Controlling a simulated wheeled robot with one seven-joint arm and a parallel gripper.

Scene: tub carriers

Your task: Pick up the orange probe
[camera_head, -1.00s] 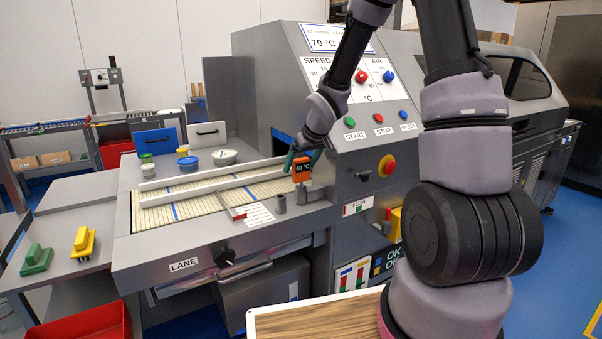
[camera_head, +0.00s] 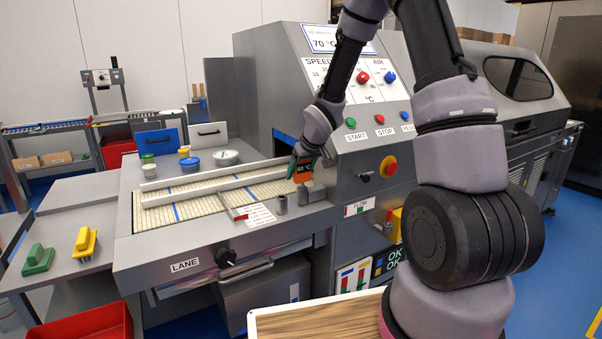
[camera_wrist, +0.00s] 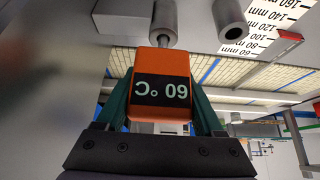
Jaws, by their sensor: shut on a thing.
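The orange probe (camera_head: 303,171) has a black display reading 60 °C. In the wrist view the probe (camera_wrist: 161,68) sits between the two green fingers of my gripper (camera_wrist: 163,105), which is shut on it. A grey metal stem (camera_wrist: 165,38) shows beyond the probe's far end. In the head view my gripper (camera_head: 297,165) is at the right end of the lane, above its grey ledge. I cannot tell whether the probe is clear of the ledge.
A short grey hollow post (camera_head: 281,204) stands just left of the probe, beside a white scale label (camera_head: 256,215). White rails (camera_head: 215,186) run along the lane. The machine's front with a red and yellow stop button (camera_head: 388,166) is close on the right.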

